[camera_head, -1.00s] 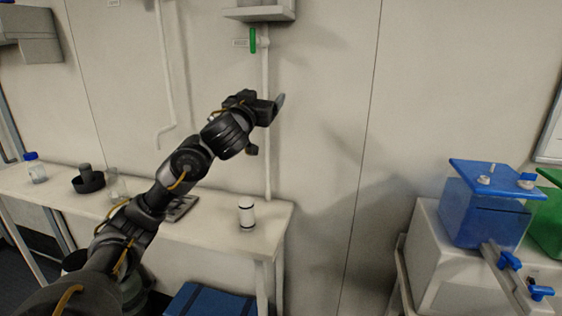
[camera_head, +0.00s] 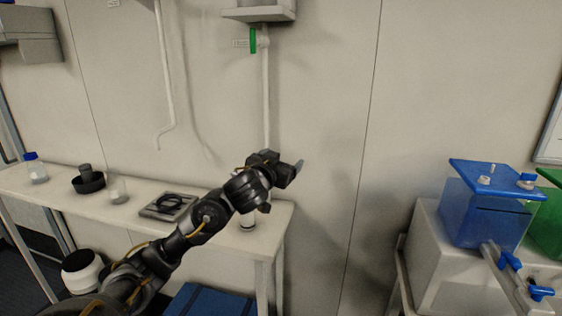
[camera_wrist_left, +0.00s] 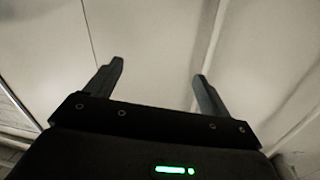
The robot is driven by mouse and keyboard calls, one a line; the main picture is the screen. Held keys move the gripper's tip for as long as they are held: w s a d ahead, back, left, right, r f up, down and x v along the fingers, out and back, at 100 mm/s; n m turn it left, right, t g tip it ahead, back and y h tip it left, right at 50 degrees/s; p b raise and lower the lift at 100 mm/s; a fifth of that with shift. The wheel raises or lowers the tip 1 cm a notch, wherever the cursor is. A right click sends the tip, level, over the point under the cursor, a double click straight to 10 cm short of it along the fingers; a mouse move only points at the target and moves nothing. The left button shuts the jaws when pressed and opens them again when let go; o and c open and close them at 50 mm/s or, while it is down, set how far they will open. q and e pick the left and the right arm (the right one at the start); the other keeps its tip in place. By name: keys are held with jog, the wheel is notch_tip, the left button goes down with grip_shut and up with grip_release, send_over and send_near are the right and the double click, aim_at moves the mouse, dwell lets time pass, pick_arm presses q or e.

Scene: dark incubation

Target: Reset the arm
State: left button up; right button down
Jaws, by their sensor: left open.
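My left arm reaches in from the lower left of the head view. Its gripper (camera_head: 284,189) is above the right end of the white bench, in front of the wall. In the left wrist view my left gripper (camera_wrist_left: 160,84) is open, with two dark fingers wide apart and nothing between them. My right gripper is not in view.
The white bench (camera_head: 275,222) holds a white cylinder (camera_head: 247,222) partly behind my arm, a dark flat device (camera_head: 160,207), a black dish (camera_head: 88,184) and a blue-capped bottle (camera_head: 35,170). A blue box (camera_head: 487,213) stands at right. Wall pipes hang behind.

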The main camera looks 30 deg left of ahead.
pick_arm(q)
jog(key=shift+f, duration=0.1)
dwell(0.5)
jog(key=s+d+f+m+g+h, duration=0.1)
jog(key=s+d+f+g, duration=0.15)
jog(key=f, duration=0.55)
jog(key=s+d+f+g, duration=0.1)
jog(key=s+d+f, duration=0.25)
jog(key=f, duration=0.45)
jog(key=s+d+f+m+g+h, duration=0.15)
jog(key=s+f, duration=0.25)
jog(key=f, duration=0.4)
jog(key=s+d+f+g, duration=0.25)
jog(key=s+f, duration=0.35)
jog(key=s, duration=0.3)
jog(key=s+d+f+g+h, duration=0.1)
jog(key=s+d+f+g, duration=0.15)
jog(key=s+f, duration=0.55)
jog(key=s+d+f+g, duration=0.2)
jog(key=s+f+g, duration=0.15)
jog(key=s, duration=0.75)
notch_tip(320, 180, down, 26)
jog(key=s+g, duration=0.1)
jog(key=s, duration=0.1)
jog(key=s+a+f+g, duration=0.1)
jog(key=s+a+f, duration=0.1)
jog(key=s+f, duration=1.4)
jog(key=shift+a, duration=0.2)
